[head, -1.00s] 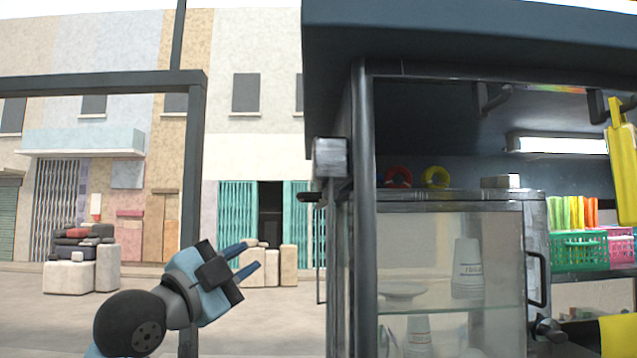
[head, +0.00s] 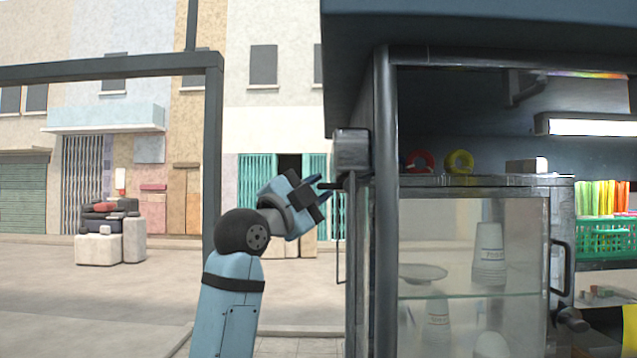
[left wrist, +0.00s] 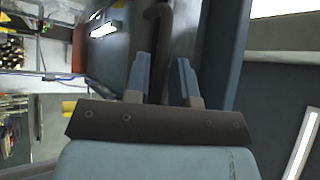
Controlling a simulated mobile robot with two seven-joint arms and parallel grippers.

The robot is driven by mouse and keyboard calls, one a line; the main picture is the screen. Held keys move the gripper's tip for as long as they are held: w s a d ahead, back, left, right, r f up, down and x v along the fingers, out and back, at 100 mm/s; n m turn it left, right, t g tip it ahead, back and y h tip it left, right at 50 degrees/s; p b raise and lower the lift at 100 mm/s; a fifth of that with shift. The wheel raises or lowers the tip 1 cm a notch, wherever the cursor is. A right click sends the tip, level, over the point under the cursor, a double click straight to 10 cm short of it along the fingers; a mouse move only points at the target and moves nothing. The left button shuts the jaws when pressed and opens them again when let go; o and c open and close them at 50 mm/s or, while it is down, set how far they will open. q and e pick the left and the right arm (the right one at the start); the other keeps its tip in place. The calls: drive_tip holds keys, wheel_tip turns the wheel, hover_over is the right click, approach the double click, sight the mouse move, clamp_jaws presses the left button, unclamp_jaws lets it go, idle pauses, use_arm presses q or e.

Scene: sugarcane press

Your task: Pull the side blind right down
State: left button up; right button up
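The side blind is a grey roll (head: 352,152) high on the stall's left corner, with a short dark pull bar (head: 336,186) just under it. Little or no cloth shows hanging below. My left gripper (head: 322,187) is raised at the bar's outer end, its fingers pointing right toward it. In the left wrist view the two blue fingers (left wrist: 163,80) stand apart, with a dark bent bar (left wrist: 158,25) showing between and beyond them. I cannot tell if they touch it. My right gripper is not in view.
The stall's corner post (head: 384,220) and glass cabinet (head: 470,265) stand right of my left gripper. A dark frame post (head: 213,160) stands to its left. Open pavement lies behind, with pale blocks (head: 97,248) farther off.

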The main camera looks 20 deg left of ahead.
use_arm(q)
drive_tip(key=shift+w+d+r, duration=0.15)
drive_tip(key=shift+w+d, duration=0.05)
drive_tip(key=shift+w, duration=0.15)
drive_tip(key=shift+c, duration=0.4)
clamp_jaws()
